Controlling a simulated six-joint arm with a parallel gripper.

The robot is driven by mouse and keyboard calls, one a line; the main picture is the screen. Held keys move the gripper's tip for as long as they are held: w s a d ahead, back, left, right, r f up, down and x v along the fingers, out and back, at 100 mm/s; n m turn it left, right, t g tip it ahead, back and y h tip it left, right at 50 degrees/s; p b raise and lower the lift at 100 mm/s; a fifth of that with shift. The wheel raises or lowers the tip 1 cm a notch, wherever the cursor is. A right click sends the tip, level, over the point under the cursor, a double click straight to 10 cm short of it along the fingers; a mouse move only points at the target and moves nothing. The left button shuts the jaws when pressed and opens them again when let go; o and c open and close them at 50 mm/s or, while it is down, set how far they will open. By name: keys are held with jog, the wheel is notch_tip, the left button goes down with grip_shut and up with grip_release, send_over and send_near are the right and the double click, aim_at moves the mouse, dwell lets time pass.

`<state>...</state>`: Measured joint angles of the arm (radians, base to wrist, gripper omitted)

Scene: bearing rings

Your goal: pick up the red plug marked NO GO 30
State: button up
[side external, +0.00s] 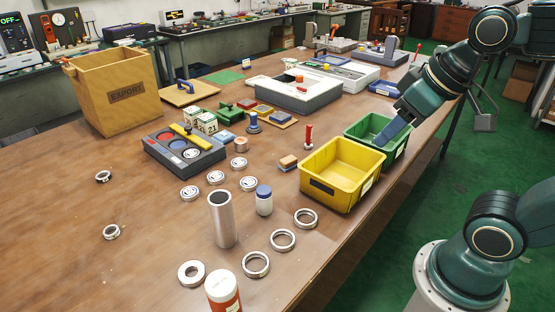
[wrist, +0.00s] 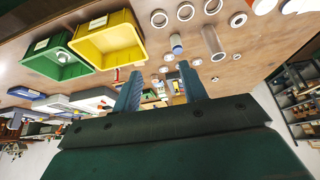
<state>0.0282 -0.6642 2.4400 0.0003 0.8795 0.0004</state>
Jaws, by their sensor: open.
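A red plug (side external: 308,136) stands upright on the wooden table, just behind the yellow bin, on a small pale base. Its marking is too small to read. In the wrist view a small red upright shape below the yellow bin, beside the left finger, looks like the same plug (wrist: 117,74). My gripper (side external: 386,142) is at the right, its blue fingers over the green bin, apart from the plug. In the wrist view the two fingers of my gripper (wrist: 160,68) are spread with nothing held between them.
A blue-handled plug (side external: 253,122) stands left. Metal rings and a tall cylinder (side external: 222,220) occupy the front.

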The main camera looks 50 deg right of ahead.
jog(key=w+d+r+m, duration=0.1)
jog(key=w+d, duration=0.3)
jog(key=w, duration=0.7)
jog(key=m+g+h, duration=0.2)
jog(key=m, duration=0.2)
send_over(311, 129)
jog(key=s+a, duration=0.2)
jog(key=s, duration=0.1)
notch_tip(311, 129, down, 19)
jog(key=shift+s+d+r, duration=0.15)
jog(key=shift+s+r, duration=0.05)
jog(key=shift+x, duration=4.2)
jog(key=shift+w, duration=0.2)
